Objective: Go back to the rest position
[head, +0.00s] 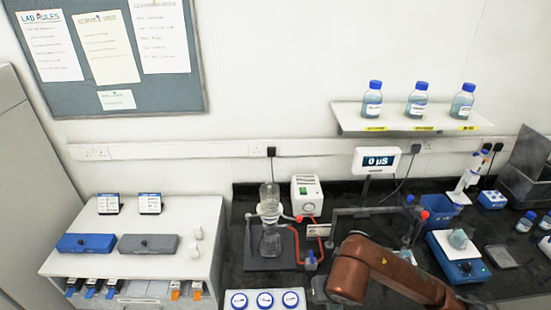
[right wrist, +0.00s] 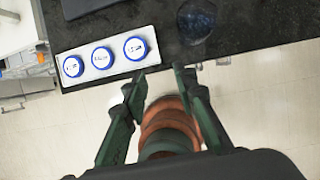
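My right arm (head: 385,270), copper-coloured, reaches in from the lower right in the head view, over the front of the black bench. In the right wrist view my right gripper (right wrist: 159,75) shows two dark green fingers spread apart with nothing held between them. Its fingertips appear near the bench's front edge, beside a white tray with three blue round lids (right wrist: 119,66). The gripper's fingers cannot be made out in the head view. My left arm and gripper are in neither view.
The black bench (head: 350,215) carries a glass column setup (head: 270,228), a 0 µS display (head: 377,161) and a blue stirrer (head: 459,260). The lidded tray (head: 252,294) lies at its front edge. A white cabinet (head: 80,222) stands left. Bare floor (right wrist: 260,110) lies before the bench.

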